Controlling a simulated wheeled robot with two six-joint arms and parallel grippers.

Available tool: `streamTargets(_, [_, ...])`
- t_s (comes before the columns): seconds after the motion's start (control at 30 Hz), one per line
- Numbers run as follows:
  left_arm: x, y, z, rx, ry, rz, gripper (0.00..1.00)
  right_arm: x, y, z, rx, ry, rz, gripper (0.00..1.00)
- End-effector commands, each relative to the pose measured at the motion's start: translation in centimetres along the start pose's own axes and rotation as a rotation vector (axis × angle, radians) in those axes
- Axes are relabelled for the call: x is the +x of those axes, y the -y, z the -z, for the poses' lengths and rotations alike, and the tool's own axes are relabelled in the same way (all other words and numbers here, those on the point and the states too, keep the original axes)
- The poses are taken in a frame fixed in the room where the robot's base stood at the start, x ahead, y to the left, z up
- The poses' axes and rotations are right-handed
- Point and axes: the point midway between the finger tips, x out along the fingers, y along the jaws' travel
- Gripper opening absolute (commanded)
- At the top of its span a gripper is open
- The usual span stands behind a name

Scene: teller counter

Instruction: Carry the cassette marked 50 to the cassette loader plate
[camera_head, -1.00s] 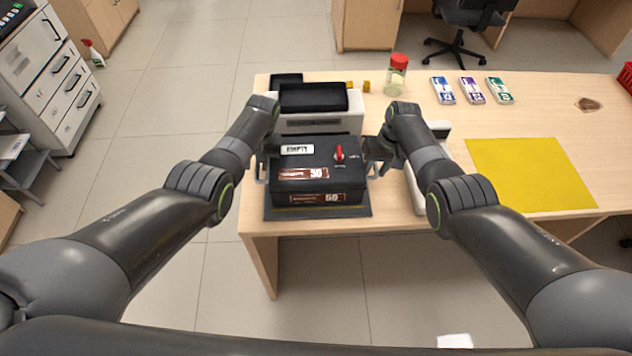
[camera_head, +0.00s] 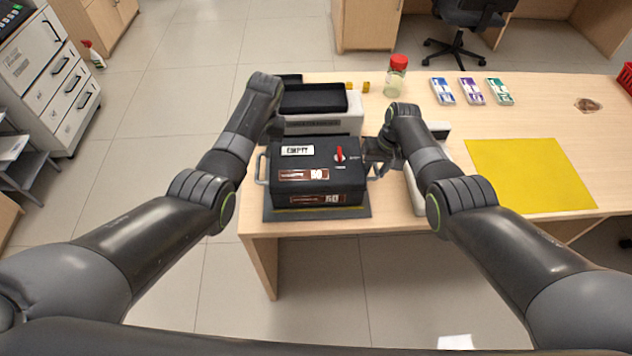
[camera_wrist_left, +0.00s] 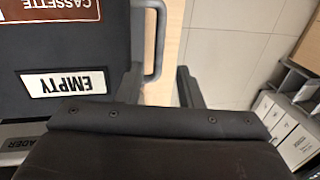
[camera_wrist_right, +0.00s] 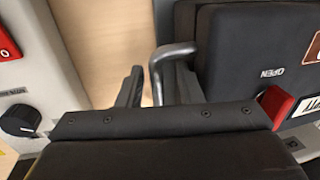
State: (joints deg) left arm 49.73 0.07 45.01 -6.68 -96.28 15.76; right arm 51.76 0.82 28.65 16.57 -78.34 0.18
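The black cassette (camera_head: 318,188), with brown labels marked 50, a white EMPTY label and a red knob, sits on a dark plate (camera_head: 350,213) at the counter's front left. A white machine (camera_head: 320,126) stands directly behind it. My left gripper (camera_wrist_left: 159,88) is open near the cassette's left handle (camera_head: 262,168), which shows beyond and between its fingers in the left wrist view. My right gripper (camera_wrist_right: 158,88) is open at the right handle (camera_wrist_right: 172,55), whose bar passes between or close by its fingers. Fingertip contact is not clear there.
A white device (camera_head: 413,190) with a knob is right of the cassette. A red-capped jar (camera_head: 396,77), several banknote bundles (camera_head: 472,90) and a yellow mat (camera_head: 530,174) are further away. The counter's middle is mostly clear.

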Motion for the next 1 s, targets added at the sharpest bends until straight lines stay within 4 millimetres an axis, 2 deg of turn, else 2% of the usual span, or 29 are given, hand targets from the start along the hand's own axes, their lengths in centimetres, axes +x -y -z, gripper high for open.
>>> streamTargets(0.2, [-1.5, 0.1, 0.0, -0.001, 0.000, 0.001, 0.33, 0.0, 0.1, 0.0, -0.001, 0.000, 0.001, 0.33])
streamTargets(0.47, [-1.7, 0.1, 0.0, -0.001, 0.000, 0.001, 0.33, -1.6, 0.0, 0.1, -0.001, -0.003, 0.001, 0.33])
streamTargets(0.6, [-1.7, 0.1, 0.0, -0.001, 0.000, 0.001, 0.33, -3.2, -0.1, 0.0, 0.000, -0.003, 0.000, 0.33])
streamTargets(1.0, [-1.7, 0.1, 0.0, -0.001, 0.000, 0.001, 0.33, -10.2, -0.1, 0.1, 0.001, -0.003, -0.001, 0.33])
